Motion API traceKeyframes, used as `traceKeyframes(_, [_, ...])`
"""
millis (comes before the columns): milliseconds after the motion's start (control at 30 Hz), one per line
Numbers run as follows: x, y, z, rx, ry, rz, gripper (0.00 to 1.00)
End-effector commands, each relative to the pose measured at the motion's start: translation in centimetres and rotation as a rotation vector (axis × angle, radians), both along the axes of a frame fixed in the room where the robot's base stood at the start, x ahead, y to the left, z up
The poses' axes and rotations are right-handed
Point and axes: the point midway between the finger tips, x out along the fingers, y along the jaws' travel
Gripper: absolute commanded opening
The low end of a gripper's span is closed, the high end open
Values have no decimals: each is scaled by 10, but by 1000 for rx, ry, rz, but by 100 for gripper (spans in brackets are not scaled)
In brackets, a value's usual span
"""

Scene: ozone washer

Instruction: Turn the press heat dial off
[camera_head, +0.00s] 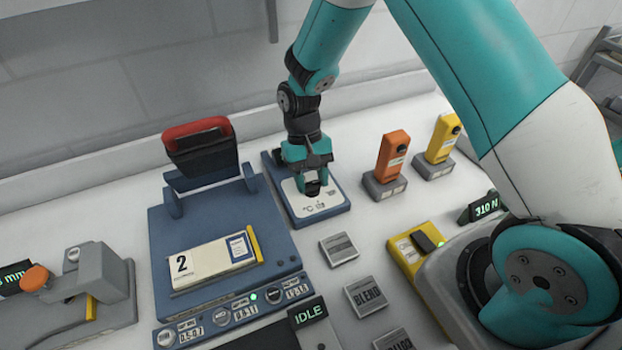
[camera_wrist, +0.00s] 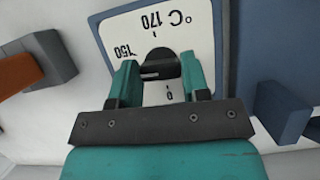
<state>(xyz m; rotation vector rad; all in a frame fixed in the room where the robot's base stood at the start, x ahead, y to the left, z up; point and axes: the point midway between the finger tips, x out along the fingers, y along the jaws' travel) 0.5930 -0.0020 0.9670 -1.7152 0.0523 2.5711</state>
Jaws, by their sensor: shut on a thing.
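The press heat dial is a dark knob (camera_wrist: 160,71) on a white scale plate (camera_wrist: 200,38) marked 0, 150 and 170 °C in the wrist view. In the head view the plate sits on a blue box (camera_head: 337,208) beside the blue press (camera_head: 170,228). My gripper (camera_head: 313,186) reaches down onto the dial from above. Its two teal fingers (camera_wrist: 160,82) are shut on the knob, one on each side. The fingers and wrist hide part of the knob and scale, so I cannot tell exactly which mark the knob points at.
The press with its raised red-handled lid (camera_head: 198,133) stands close on the left. An orange device (camera_head: 392,153) and a yellow device (camera_head: 442,138) stand on the right. An "IDLE" display (camera_head: 308,313) is nearer.

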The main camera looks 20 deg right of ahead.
Motion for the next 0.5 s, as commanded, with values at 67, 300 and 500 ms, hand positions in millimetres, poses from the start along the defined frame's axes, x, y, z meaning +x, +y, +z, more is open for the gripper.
traceKeyframes(67, [1,1,0,0,-2,75,19])
traceKeyframes(300, [0,2,0,-1,-2,303,19])
traceKeyframes(500, [0,3,1,0,-3,492,19])
